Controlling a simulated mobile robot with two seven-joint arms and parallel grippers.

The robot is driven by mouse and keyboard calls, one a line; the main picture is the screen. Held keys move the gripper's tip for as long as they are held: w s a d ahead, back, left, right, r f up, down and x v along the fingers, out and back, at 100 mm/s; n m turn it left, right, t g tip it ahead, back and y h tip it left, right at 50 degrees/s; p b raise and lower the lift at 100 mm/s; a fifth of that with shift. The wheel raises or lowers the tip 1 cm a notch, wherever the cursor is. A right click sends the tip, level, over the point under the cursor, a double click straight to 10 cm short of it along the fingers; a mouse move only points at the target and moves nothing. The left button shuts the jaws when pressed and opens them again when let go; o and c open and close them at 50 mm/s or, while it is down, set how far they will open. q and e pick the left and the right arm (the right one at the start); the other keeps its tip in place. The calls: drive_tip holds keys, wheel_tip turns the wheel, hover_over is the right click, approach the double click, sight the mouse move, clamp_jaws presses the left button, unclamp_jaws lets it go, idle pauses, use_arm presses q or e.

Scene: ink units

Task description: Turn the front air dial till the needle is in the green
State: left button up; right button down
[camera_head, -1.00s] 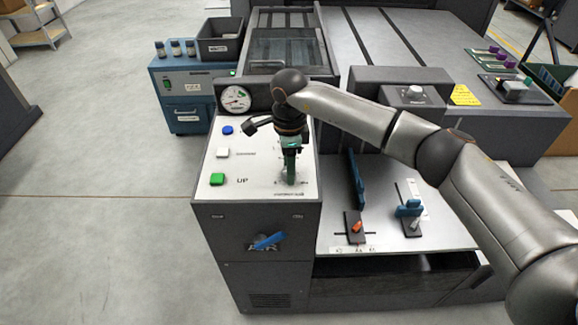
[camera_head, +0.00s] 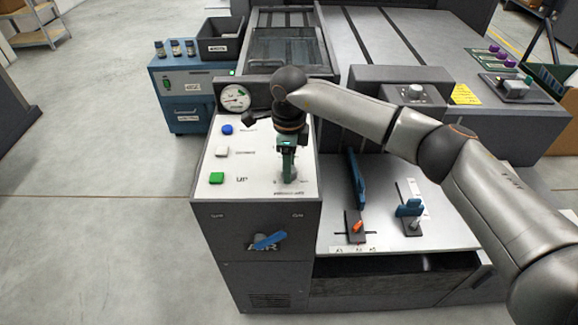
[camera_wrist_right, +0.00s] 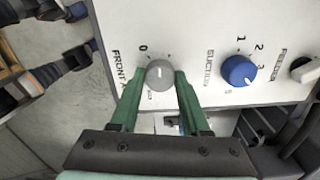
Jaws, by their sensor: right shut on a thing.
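The front air dial is a grey round knob (camera_wrist_right: 160,74) with a white mark, on the white control panel; its label is partly cut by my finger in the right wrist view. My right gripper (camera_wrist_right: 160,80) has its green fingers on either side of the knob and is shut on it. In the head view my right gripper (camera_head: 289,178) points down at the panel's near right corner and hides the knob. The round gauge (camera_head: 235,98) stands at the panel's back left; its needle is too small to read surely against the green. My left gripper is out of view.
A blue suction dial (camera_wrist_right: 239,71) sits beside the grey knob, with a white feeder knob (camera_wrist_right: 306,70) beyond. Blue (camera_head: 227,130), white (camera_head: 222,151) and green (camera_head: 216,178) buttons line the panel's left. A blue lever (camera_head: 268,241) is on the front face.

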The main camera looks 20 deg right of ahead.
drive_tip(key=m, duration=0.4)
drive_tip(key=shift+m, duration=0.3)
drive_tip(key=m, duration=0.4)
drive_tip(key=shift+m, duration=0.3)
drive_tip(key=m, duration=0.4)
drive_tip(key=shift+r+m, duration=0.1)
drive_tip(key=shift+m, duration=2.5)
drive_tip(key=shift+c, duration=1.9)
unclamp_jaws()
wheel_tip(320, 180, up, 12)
drive_tip(key=shift+r+b, duration=0.2)
drive_tip(key=shift+b, duration=0.25)
